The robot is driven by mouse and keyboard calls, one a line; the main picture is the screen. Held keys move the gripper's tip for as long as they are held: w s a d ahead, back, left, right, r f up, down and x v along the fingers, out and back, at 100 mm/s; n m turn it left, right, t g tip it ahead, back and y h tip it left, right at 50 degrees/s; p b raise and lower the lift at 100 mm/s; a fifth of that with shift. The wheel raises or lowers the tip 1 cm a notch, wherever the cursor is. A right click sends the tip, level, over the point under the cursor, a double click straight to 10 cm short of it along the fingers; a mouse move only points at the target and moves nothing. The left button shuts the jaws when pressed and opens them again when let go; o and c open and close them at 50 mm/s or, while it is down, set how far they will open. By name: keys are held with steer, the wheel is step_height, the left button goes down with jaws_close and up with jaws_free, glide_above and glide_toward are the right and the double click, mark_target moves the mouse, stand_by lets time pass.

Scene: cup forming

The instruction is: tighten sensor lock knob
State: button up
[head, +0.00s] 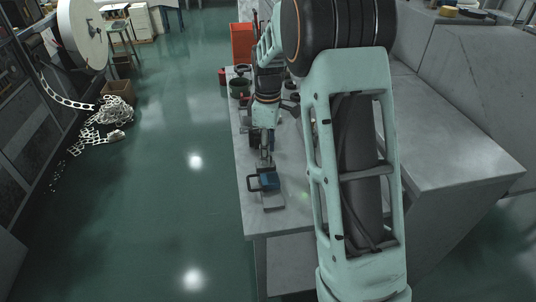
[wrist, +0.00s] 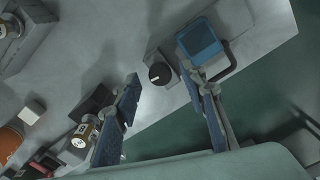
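A round black knob (wrist: 160,73) with a pale pointer mark sits on a grey block in the wrist view. Beside it is a blue sensor-like unit (wrist: 202,40) with a dark loop handle (wrist: 226,72). In the head view this blue unit (head: 269,181) rests on a grey plate (head: 273,202) near the front of the bench; the knob cannot be made out there. My gripper (head: 266,160) points down just behind the unit. In the wrist view my gripper (wrist: 158,71) is open, its two fingers apart with the knob between their tips. Contact cannot be told.
The grey bench (head: 285,222) is clear in front of the unit, and its left edge is close. Further back stand a dark green pot (head: 239,88) and a red box (head: 242,43). In the wrist view small parts and an orange cylinder (wrist: 9,140) lie at left.

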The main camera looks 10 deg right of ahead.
steer(key=shift+f, duration=0.8)
steer(key=shift+c, duration=0.7)
jaws_close()
